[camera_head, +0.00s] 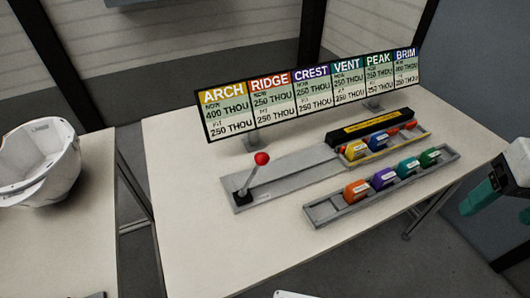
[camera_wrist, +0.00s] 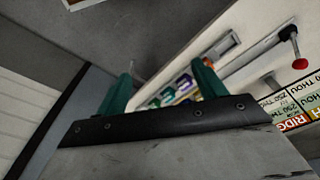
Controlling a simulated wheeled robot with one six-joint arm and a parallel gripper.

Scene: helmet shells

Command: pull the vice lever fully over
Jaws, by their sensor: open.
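The vice lever (camera_head: 253,174) is a thin pale rod with a red ball on top. It leans a little to the right, rising from a dark pivot at the left end of a long grey base plate (camera_head: 285,176) on the table. The lever also shows at the upper right of the wrist view, with its red ball (camera_wrist: 299,64). My gripper (camera_head: 497,209) is at the right edge of the head view, well away from the lever. In the wrist view its two teal fingers (camera_wrist: 163,82) stand wide apart with nothing between them.
A grey tray (camera_head: 323,212) with several coloured blocks lies in front of the plate. A black bar (camera_head: 370,127) and more blocks sit at the plate's right end. A sign board (camera_head: 310,95) stands behind. A white helmet shell (camera_head: 45,165) rests on the left table.

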